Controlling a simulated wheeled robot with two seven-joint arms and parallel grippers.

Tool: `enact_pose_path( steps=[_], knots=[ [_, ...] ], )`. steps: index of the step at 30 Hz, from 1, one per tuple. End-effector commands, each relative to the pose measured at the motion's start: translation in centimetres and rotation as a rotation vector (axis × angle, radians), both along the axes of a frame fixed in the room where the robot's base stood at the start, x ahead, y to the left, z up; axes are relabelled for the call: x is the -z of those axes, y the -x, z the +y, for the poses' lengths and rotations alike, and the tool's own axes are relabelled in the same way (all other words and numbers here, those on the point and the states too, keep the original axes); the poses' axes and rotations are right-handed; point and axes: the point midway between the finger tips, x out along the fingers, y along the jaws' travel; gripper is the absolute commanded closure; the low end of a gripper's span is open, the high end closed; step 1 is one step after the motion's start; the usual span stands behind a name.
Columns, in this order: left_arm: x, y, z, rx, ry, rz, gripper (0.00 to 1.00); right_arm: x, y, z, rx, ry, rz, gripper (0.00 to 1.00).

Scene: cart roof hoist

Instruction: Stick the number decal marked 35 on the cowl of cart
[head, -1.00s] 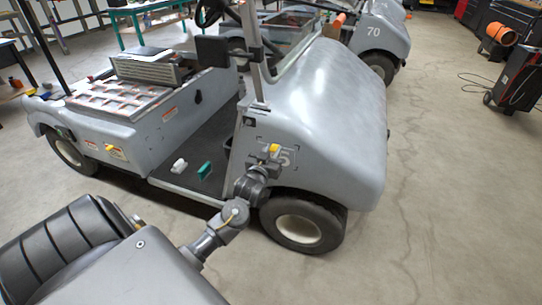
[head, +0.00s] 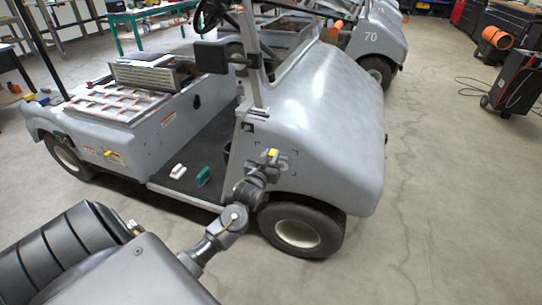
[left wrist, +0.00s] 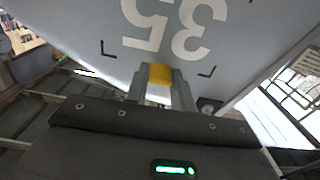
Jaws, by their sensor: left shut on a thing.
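The cart (head: 320,110) is silver-grey, and its smooth cowl faces the right. The number 35 (head: 282,163) shows in pale digits on the cowl's side, partly covered by my left gripper. In the left wrist view the digits 35 (left wrist: 200,30) appear upside down, between dark corner marks (left wrist: 207,72) on the grey surface. My left gripper (head: 271,157) is at the lower edge of the number, shut on a small yellow piece (left wrist: 160,74). I cannot tell whether the decal lies flat against the cowl. My right gripper is not in view.
A white block (head: 177,170) and a green block (head: 203,176) lie on the cart's floor. The front wheel (head: 298,232) is just below my left arm. A second cart marked 70 (head: 372,38) stands behind.

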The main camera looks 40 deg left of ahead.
Motion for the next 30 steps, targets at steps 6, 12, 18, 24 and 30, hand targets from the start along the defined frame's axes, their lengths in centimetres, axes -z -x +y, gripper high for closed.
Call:
enact_pose_path(
  steps=[6, 12, 18, 24, 30],
  knots=[
    [0.01, 0.01, 0.01, 0.0, 0.0, 0.0, 1.0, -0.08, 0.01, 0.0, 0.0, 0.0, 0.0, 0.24],
    [0.0, 0.01, 0.01, 0.0, 0.0, 0.0, 1.0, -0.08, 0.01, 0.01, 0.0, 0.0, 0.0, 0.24],
    [-0.02, -0.06, 0.03, 0.0, 0.0, 0.0, 1.0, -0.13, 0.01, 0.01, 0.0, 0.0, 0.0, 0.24],
    [-0.05, -0.33, 0.12, -0.001, 0.001, 0.0, 1.0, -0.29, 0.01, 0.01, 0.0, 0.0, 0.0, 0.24],
    [-0.01, -0.61, 0.23, -0.001, 0.001, 0.001, 1.0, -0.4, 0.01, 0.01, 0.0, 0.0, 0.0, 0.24]
  ],
)
